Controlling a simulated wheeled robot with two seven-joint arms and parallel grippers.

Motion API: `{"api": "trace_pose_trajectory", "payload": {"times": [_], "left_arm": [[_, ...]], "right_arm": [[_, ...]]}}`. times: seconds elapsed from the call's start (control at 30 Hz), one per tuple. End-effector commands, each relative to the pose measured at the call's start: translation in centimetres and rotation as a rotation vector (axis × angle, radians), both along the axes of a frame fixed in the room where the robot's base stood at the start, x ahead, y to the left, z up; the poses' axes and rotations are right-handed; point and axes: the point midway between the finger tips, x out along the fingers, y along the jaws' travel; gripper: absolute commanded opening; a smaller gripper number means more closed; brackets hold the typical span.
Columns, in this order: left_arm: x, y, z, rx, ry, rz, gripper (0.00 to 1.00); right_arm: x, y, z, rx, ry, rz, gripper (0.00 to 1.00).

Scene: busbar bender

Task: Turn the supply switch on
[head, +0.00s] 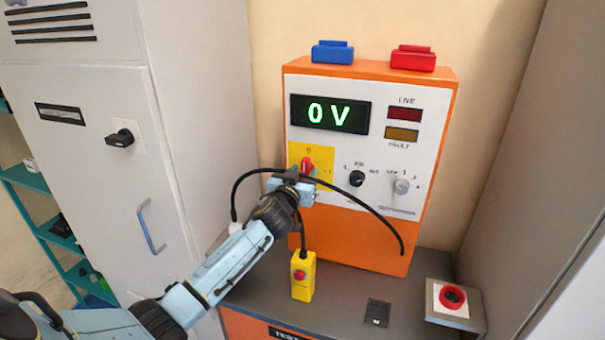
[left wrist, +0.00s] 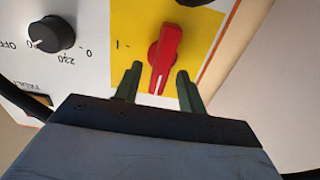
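The supply switch (head: 306,166) is a red rotary handle on a yellow plate (head: 325,160) of the orange and white test unit. In the head view it points up, toward the 0 mark. The left wrist view sees the panel upside down; there the red handle (left wrist: 164,60) has its white line pointing down, and the "1" mark is to its left. My left gripper (head: 303,180) is at the switch. Its two green fingers (left wrist: 157,78) are open, one on each side of the handle, with visible gaps. My right gripper is not in view.
The display (head: 330,115) reads 0 V. A black knob (head: 357,178) and a silver key switch (head: 402,186) are right of the yellow plate. A black cable (head: 375,216) arcs across the panel. A yellow pendant (head: 303,277) and a red stop button (head: 452,297) are below.

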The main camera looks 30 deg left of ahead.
Motion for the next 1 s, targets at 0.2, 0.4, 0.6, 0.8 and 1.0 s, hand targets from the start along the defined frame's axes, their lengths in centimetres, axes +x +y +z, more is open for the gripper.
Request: {"api": "trace_pose_trajectory", "payload": {"times": [0.2,0.4,0.6,0.8,1.0], "left_arm": [[0.11,0.01,-0.03,-0.001,0.001,0.000,0.40],[0.09,0.01,-0.03,-0.001,0.001,0.000,0.23],[0.08,0.01,-0.04,-0.001,0.001,0.000,0.00],[0.08,0.00,-0.04,0.008,0.003,0.000,0.00],[0.09,-0.09,-0.04,0.070,0.018,0.000,0.00]], "right_arm": [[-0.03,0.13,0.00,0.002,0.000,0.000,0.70],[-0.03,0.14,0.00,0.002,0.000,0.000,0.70],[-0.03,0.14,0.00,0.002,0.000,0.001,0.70],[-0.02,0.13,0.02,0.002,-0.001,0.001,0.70],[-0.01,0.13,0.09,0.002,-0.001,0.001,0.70]]}}
